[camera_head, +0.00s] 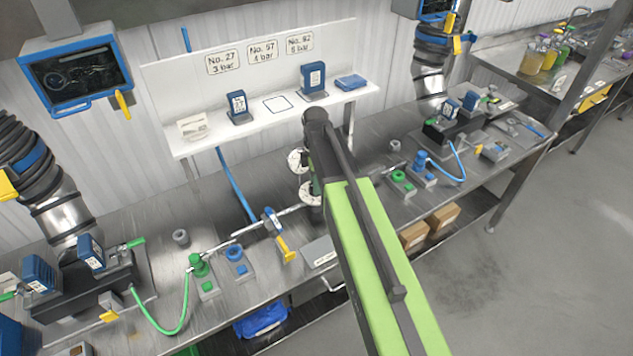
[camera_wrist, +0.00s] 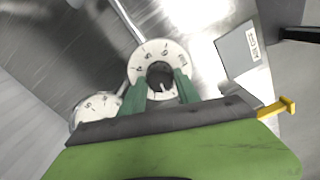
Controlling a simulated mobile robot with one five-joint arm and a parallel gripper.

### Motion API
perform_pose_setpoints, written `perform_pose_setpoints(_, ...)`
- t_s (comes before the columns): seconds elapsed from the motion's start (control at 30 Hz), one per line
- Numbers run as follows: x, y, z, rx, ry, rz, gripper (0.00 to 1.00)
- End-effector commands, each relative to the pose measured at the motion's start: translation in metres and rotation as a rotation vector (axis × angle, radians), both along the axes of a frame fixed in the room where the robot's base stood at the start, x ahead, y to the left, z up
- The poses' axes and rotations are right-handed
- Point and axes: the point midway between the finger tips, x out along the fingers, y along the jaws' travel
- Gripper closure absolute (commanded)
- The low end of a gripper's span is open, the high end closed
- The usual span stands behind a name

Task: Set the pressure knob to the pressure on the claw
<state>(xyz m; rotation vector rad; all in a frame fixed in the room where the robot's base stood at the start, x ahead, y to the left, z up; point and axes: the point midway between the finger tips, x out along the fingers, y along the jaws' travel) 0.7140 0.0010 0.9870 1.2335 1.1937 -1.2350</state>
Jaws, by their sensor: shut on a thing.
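In the wrist view my gripper (camera_wrist: 160,82) has its green fingers on both sides of a dark round pressure knob (camera_wrist: 160,71), shut on it. The knob sits in the middle of a white numbered dial (camera_wrist: 141,64). I cannot tell exactly which number it points at. A second white dial (camera_wrist: 92,108) lies to its left, partly hidden by my gripper. Wall signs read No. 27 3 bar (camera_head: 223,62), No. 57 4 bar (camera_head: 263,51) and No. 82 8 bar (camera_head: 300,43). I cannot tell the claw.
The white shelf (camera_head: 370,92) holds labelled blue blocks (camera_head: 313,77) and an empty marked outline (camera_head: 277,104). The steel bench (camera_head: 160,262) carries green and blue fittings (camera_head: 236,257), hoses and a yellow-handled valve (camera_head: 285,250). A monitor (camera_head: 75,74) hangs at the left.

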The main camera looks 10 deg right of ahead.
Motion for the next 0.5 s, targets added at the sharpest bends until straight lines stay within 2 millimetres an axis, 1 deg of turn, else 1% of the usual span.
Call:
perform_pose_setpoints(0.03, 0.0008, -0.0051, 0.0001, 0.0, -0.002, -0.003, 1.0)
perform_pose_setpoints(0.27, 0.0012, -0.0033, 0.0001, -0.001, -0.003, -0.028, 1.0)
perform_pose_setpoints(0.5, 0.0013, -0.0034, 0.0001, -0.001, -0.004, -0.149, 1.0)
